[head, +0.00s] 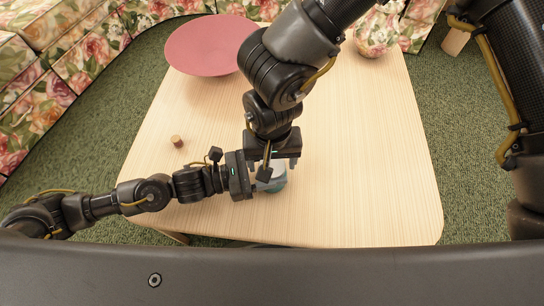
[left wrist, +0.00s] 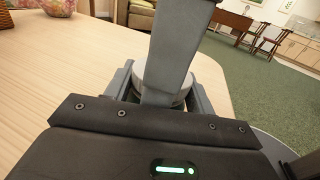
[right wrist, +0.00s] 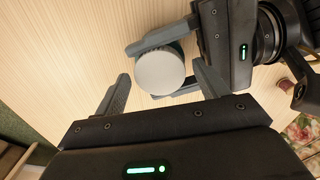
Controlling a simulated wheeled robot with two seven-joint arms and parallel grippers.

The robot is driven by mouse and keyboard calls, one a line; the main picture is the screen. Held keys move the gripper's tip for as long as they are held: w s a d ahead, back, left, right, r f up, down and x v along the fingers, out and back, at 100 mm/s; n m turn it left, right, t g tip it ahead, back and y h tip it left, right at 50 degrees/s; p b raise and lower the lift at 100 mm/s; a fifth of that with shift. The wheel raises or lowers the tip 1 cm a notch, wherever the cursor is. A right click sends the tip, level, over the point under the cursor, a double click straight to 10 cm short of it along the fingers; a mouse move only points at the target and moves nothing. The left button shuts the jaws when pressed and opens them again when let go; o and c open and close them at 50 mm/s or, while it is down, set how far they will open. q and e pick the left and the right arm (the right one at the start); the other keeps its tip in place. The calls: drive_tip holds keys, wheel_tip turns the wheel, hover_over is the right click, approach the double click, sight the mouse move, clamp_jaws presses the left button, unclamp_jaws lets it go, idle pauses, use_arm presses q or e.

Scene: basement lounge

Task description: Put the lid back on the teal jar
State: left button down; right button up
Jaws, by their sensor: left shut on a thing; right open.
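The teal jar (head: 275,184) stands upright near the table's front edge, partly hidden by my grippers. In the right wrist view a pale round lid (right wrist: 160,72) covers its top, with a sliver of teal beside it; I cannot tell whether it is fully seated. My left gripper (head: 262,180) reaches in from the left and is shut on the jar, one finger on each side. My right gripper (head: 280,166) is above the jar, open and empty, its fingers apart from the lid. In the left wrist view a right finger (left wrist: 175,50) hides part of the pale top (left wrist: 165,83).
A pink round dish (head: 205,45) is at the table's back left, and a floral vase (head: 376,36) at the back right. A small brown cork-like piece (head: 177,141) lies on the left. The table's right side (head: 385,150) is clear. Floral sofas stand beyond.

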drive_tip(key=c, duration=1)
drive_tip(key=m, duration=0.3)
drive_tip(key=o, duration=1.1)
drive_tip(key=shift+r, duration=2.25)
